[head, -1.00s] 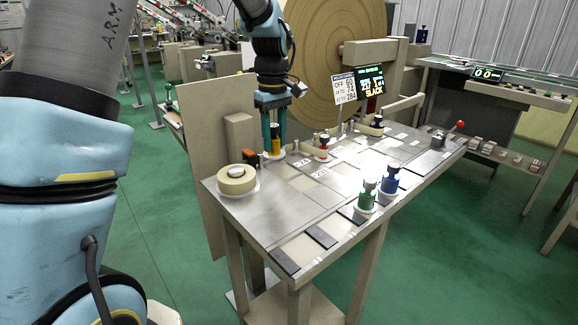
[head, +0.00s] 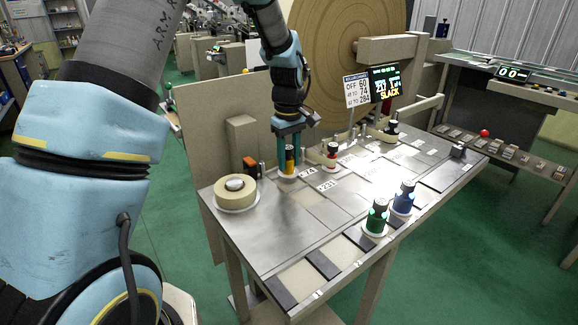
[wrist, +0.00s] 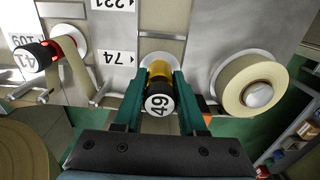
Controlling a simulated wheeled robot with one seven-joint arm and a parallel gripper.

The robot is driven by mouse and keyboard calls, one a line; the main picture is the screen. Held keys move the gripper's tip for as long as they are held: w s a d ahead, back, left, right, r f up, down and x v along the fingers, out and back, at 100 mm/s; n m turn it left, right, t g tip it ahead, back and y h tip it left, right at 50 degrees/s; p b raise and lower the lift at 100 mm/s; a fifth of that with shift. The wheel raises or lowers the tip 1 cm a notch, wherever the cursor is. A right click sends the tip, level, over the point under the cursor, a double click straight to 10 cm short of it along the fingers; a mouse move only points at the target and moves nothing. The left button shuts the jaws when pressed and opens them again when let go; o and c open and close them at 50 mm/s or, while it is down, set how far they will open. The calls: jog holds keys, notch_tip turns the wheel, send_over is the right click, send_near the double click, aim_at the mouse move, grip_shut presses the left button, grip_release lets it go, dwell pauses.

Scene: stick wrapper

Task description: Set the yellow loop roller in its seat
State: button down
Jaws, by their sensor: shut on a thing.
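The yellow roller (wrist: 159,70) has a black cap marked 49. My gripper (wrist: 160,98) is shut on it, with one teal finger on each side. In the head view the yellow roller (head: 289,158) stands upright between the fingers of my gripper (head: 289,166), at the back edge of the steel table. A white round seat or flange (wrist: 158,60) shows just beyond the roller in the wrist view, and under it in the head view (head: 288,175). I cannot tell whether the roller rests fully on it. The roller's lower end is partly hidden.
A cream tape roll (head: 236,191) sits left of my gripper. A red roller (head: 332,153) stands to the right. Green (head: 376,217) and blue (head: 403,198) rollers stand near the front edge. A tan upright panel (head: 212,165) is behind.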

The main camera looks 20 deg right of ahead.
jog(key=shift+f, duration=1.4)
jog(key=shift+f, duration=0.1)
jog(key=shift+c, duration=2.4)
grip_release()
notch_tip(320, 180, up, 12)
jog(key=shift+r+b, duration=0.1)
jog(key=shift+b, duration=0.7)
jog(key=s+a+f+m, duration=0.2)
jog(key=a, duration=1.7)
jog(key=s+a+f+m+t, duration=0.1)
jog(key=s+a+f+m, duration=0.1)
jog(key=s+a, duration=0.6)
jog(key=a+f, duration=0.1)
jog(key=a, duration=0.2)
jog(key=shift+a+t, duration=0.3)
jog(key=shift+a, duration=0.05)
